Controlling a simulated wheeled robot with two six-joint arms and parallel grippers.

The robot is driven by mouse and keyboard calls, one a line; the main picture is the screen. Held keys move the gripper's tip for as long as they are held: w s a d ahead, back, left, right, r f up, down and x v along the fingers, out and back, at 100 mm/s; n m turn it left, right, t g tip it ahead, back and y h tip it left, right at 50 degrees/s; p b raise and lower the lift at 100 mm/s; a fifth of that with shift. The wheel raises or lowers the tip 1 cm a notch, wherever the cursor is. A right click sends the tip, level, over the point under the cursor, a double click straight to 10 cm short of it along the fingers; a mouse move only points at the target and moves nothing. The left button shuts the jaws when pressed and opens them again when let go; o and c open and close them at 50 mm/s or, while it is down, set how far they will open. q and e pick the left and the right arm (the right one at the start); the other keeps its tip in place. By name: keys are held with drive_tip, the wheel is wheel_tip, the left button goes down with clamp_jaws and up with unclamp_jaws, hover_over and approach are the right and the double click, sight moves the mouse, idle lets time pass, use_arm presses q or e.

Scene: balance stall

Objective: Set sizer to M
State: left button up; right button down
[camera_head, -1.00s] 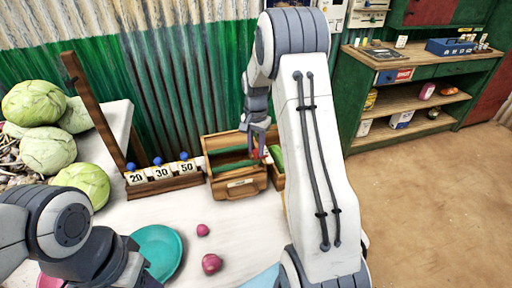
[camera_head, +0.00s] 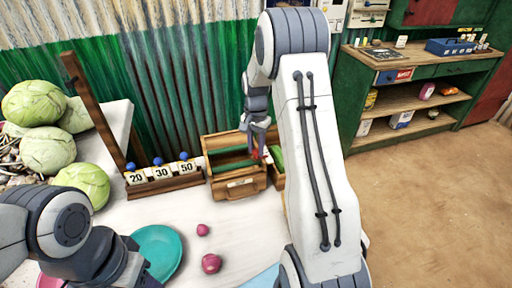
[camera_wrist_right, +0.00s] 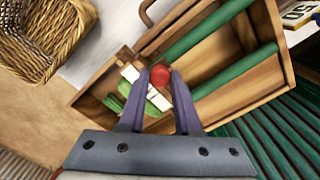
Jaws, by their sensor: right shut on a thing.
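The sizer, a wooden box with green bars (camera_head: 238,188), stands against the corrugated wall in the head view. It also shows in the right wrist view (camera_wrist_right: 225,108). My right gripper (camera_head: 257,146) is over its right part. In the right wrist view my right gripper (camera_wrist_right: 158,80) is shut on a small red knob (camera_wrist_right: 160,73) between its fingertips. A white marked strip (camera_wrist_right: 147,90) lies just below the knob, partly between the fingers; its letters are too small to read. My left arm enters at lower left, and its gripper does not show.
A rack with blue-topped weights 20, 30 and 50 (camera_head: 163,177) stands left of the sizer. Cabbages (camera_head: 48,150), a teal plate (camera_head: 157,250) and two pink onions (camera_head: 211,263) are on the white table. A wicker basket (camera_wrist_right: 40,45) shows in the wrist view.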

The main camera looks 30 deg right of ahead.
drive_tip(key=shift+w+d+r+p, duration=0.1)
drive_tip(key=shift+w+d+p, duration=0.15)
drive_tip(key=shift+w, duration=0.2)
drive_tip(key=shift+w+d+p, duration=0.15)
drive_tip(key=shift+w+p, duration=0.15)
drive_tip(key=shift+w, duration=0.15)
drive_tip(key=c, duration=0.6)
unclamp_jaws()
drive_tip(key=shift+w+a, duration=0.1)
drive_tip(key=shift+a, duration=0.05)
wheel_tip(320, 180, up, 10)
drive_tip(key=shift+r, duration=0.2)
